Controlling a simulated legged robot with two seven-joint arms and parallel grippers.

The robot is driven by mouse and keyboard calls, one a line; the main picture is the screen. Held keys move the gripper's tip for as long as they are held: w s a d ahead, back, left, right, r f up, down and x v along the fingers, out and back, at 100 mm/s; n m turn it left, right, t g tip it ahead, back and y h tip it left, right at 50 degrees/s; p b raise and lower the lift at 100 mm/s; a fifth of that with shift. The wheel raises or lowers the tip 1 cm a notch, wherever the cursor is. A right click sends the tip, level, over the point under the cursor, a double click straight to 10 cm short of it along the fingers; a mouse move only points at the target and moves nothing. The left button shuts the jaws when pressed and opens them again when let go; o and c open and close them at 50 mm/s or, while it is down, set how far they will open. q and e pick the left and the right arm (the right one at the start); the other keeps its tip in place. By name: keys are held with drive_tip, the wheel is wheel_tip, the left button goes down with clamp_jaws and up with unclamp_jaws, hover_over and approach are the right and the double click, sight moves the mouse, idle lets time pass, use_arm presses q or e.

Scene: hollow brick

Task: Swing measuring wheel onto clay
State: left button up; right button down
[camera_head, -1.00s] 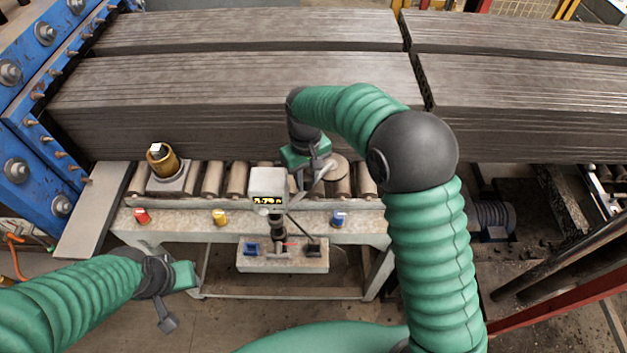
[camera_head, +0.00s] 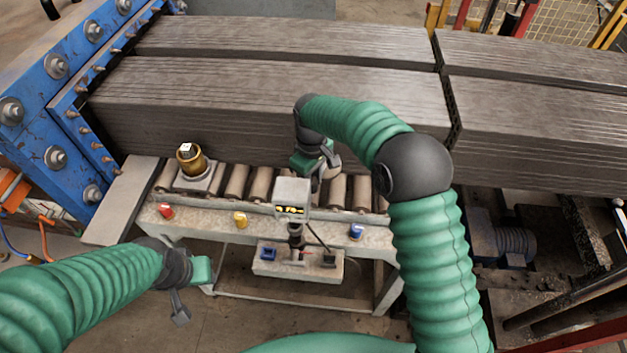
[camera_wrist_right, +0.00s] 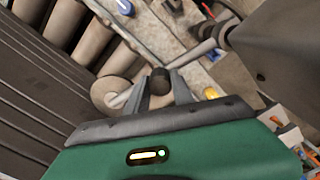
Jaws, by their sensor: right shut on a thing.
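The grey-brown ribbed clay columns (camera_head: 240,115) lie across the table, and their near long face stands behind the rollers. The measuring wheel (camera_wrist_right: 108,95) is a pale tan disc on a short arm. In the head view the wheel (camera_head: 331,165) is partly hidden by my right gripper, close to the lower edge of the clay. I cannot tell whether they touch. My right gripper (camera_wrist_right: 160,88) is shut on a dark round knob (camera_wrist_right: 159,75) between its fingertips, beside the wheel. My left gripper (camera_head: 190,300) hangs low at the left, away from the table; its opening is unclear.
A display box (camera_head: 292,195) on a post stands in front of the rollers (camera_head: 236,182). A brass-coloured cylinder (camera_head: 190,160) stands at the left. Red, yellow and blue knobs line the bench front (camera_head: 200,222). A blue bolted frame (camera_head: 60,110) bounds the left.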

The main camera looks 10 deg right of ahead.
drive_tip(key=shift+w+r, duration=0.1)
drive_tip(key=shift+w, duration=0.05)
drive_tip(key=c, duration=1.3)
unclamp_jaws()
drive_tip(key=shift+a, duration=0.1)
drive_tip(key=shift+o, duration=1)
wheel_tip(320, 180, up, 8)
drive_tip(key=b, duration=0.2)
drive_tip(key=shift+w+b, duration=0.1)
drive_tip(key=shift+b, duration=0.3)
wheel_tip(320, 180, up, 9)
drive_tip(key=shift+f, duration=0.2)
drive_tip(key=shift+f, duration=0.1)
